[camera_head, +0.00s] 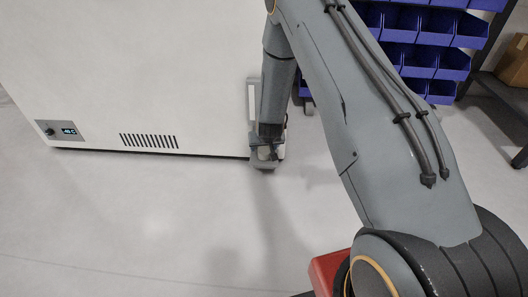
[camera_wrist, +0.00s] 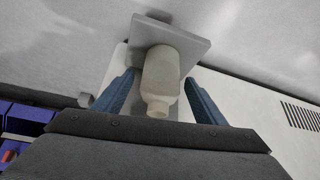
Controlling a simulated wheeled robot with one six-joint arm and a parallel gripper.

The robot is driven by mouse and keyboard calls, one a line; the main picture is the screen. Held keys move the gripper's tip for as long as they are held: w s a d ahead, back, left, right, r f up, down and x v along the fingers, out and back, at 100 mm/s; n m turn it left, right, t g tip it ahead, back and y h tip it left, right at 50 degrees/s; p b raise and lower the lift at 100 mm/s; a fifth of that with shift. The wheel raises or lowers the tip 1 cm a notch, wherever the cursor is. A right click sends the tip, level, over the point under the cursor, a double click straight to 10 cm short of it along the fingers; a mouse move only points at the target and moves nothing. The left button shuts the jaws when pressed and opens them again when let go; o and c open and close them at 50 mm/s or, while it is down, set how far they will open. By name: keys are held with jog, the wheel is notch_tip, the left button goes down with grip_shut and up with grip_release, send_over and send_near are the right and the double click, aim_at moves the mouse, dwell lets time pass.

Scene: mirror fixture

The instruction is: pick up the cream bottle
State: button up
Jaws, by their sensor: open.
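The cream bottle (camera_wrist: 161,72) shows in the wrist view, which is upside down, with its base against a pale square plate (camera_wrist: 172,29) and its narrow neck pointing toward my gripper's palm. My gripper (camera_wrist: 159,80) is open, with one blue finger on each side of the bottle. Gaps show between the bottle and both fingers. In the head view my gripper (camera_head: 268,148) is low beside the right end of the white cabinet, at a small grey ledge (camera_head: 263,165). The bottle is too small and covered there to make out clearly.
A large white cabinet (camera_head: 120,70) with a vent and a small display fills the left. Blue bins (camera_head: 420,62) stand on a rack at the back right, near a shelf with a cardboard box (camera_head: 514,60). The pale floor (camera_head: 130,220) in front is clear.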

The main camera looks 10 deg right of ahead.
jog(key=c, duration=1.3)
jog(key=shift+r, duration=0.2)
